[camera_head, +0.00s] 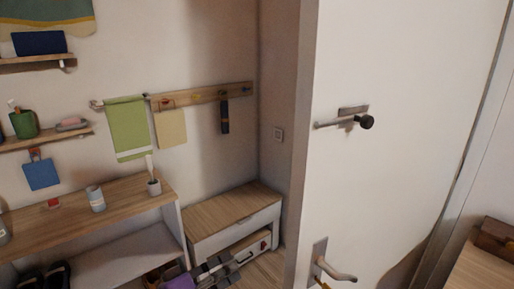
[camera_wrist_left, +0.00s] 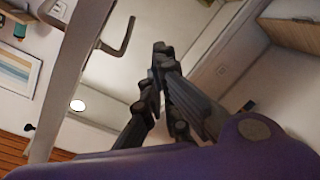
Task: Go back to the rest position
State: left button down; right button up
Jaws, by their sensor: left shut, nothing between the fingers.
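My left gripper (camera_head: 238,260) shows low in the head view, in front of the small wood-topped bench (camera_head: 235,215). Its fingers are shut and empty. In the left wrist view the closed dark fingers (camera_wrist_left: 160,55) point up the picture, with the purple wrist part below them. I cannot tell the gap between the gripper and the bench's lower front. My right gripper is not in view.
A white door (camera_head: 405,115) with a lever handle (camera_head: 333,272) and a bolt (camera_head: 345,121) fills the right. A shelf unit (camera_head: 125,215) with cups stands at left. The door handle also shows in the left wrist view (camera_wrist_left: 120,40).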

pick_arm(q)
jog(key=s+a+f+m+y+p, duration=0.1)
jog(key=s+a+f+m+y, duration=0.2)
jog(key=s+f, duration=0.45)
jog(key=s+a+f+m+y+p, duration=0.1)
jog(key=s+a+f+y, duration=0.35)
jog(key=f, duration=0.55)
jog(key=s+a+f+n+g+y, duration=0.1)
jog(key=s+f, duration=0.2)
jog(key=s, duration=0.4)
jog(key=s+a+f+n+g+y, duration=0.1)
jog(key=s+a+f+y, duration=0.1)
jog(key=s, duration=0.5)
jog(key=s+a+f+n+y+p, duration=0.1)
jog(key=s+f, duration=0.3)
jog(key=s, duration=0.3)
jog(key=shift+s+a+n+g, duration=0.2)
jog(key=shift+a+n+g, duration=0.1)
jog(key=shift+a+g, duration=0.1)
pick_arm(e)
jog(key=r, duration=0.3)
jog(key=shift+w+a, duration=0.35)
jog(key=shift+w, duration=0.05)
pick_arm(q)
jog(key=shift+d, duration=0.1)
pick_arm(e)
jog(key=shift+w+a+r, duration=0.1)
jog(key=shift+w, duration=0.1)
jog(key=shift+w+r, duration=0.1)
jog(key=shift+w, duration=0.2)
